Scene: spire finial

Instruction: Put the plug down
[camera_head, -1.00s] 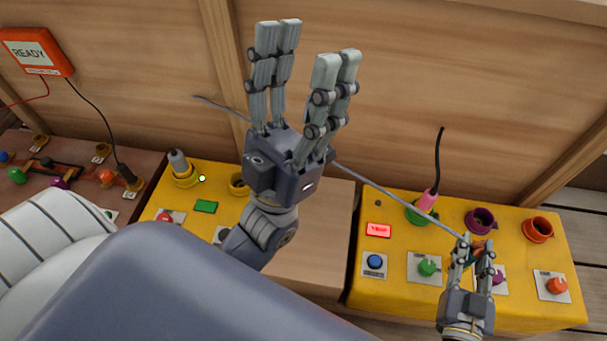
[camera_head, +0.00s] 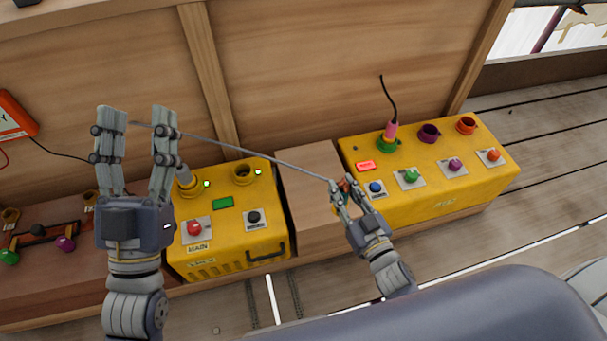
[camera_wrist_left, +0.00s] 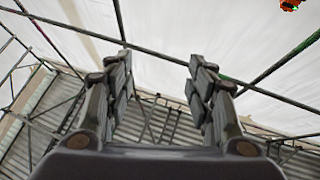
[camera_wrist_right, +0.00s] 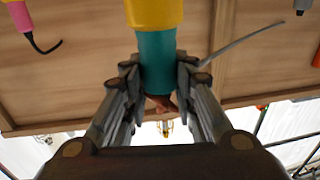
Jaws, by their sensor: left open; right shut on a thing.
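My right gripper (camera_head: 346,192) is shut on the plug (camera_wrist_right: 158,60), which shows teal with a yellow end in the right wrist view. In the head view the plug (camera_head: 344,186) is mostly hidden by the fingers, over the right end of the wooden block (camera_head: 309,180). A thin grey cable (camera_head: 265,156) runs from it up and left, passing behind my left gripper. My left gripper (camera_head: 138,115) is open and empty, fingers pointing up, left of the left yellow box (camera_head: 225,240).
The left box has a grey plug (camera_head: 184,176) in one socket and an empty yellow socket (camera_head: 243,175). On the right yellow box (camera_head: 440,190), a pink plug (camera_head: 391,129) stands in a green socket; purple (camera_head: 429,133) and orange (camera_head: 466,125) sockets are empty. The wooden block's top is largely bare.

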